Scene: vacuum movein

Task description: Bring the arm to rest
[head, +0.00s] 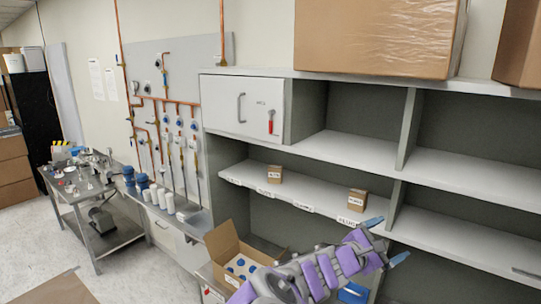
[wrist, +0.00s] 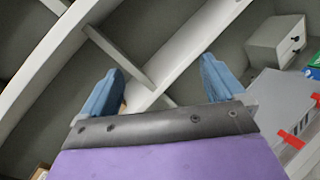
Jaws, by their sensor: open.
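My gripper (head: 387,240) shows at the lower right of the head view, at the end of my purple and grey arm. Its two blue fingers point up and to the right, in front of the shelf unit (head: 345,152). In the wrist view the gripper (wrist: 160,85) has its blue fingers wide apart with nothing held between them. Behind the fingers are grey shelf boards and compartments. A small brown piece shows just beside the left finger, too little to name.
Small cartons (head: 356,200) (head: 274,174) sit on the labelled middle shelf. An open cardboard box (head: 227,250) with blue-capped items is left of my arm. A large carton (head: 378,38) sits on top. A steel cart (head: 95,215) stands at left. Floor between is clear.

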